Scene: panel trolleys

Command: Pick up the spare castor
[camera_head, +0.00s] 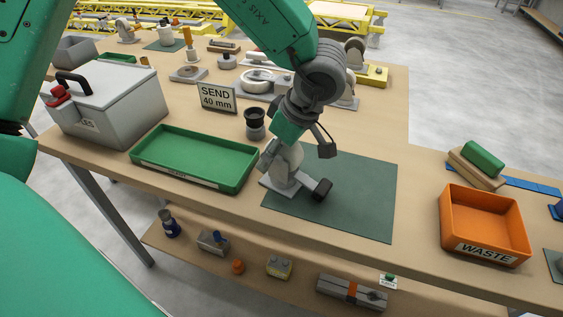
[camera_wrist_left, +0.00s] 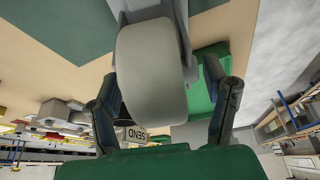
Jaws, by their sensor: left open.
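A castor with a light grey wheel (camera_head: 288,163) and a flat grey plate (camera_head: 284,186) stands plate-down on the left part of the dark green mat (camera_head: 355,200). In the left wrist view the wheel (camera_wrist_left: 152,68) fills the space between the open fingers (camera_wrist_left: 160,85), with a visible gap at each side. The gripper hides part of the wheel in the head view. My right gripper is not in view.
A green tray (camera_head: 190,183) and a black-topped round item (camera_head: 255,122) stand close left of the castor. An orange WASTE bin (camera_head: 485,212) stands at the right. A SEND 40 mm sign (camera_head: 217,97) is behind. The mat's right part is clear.

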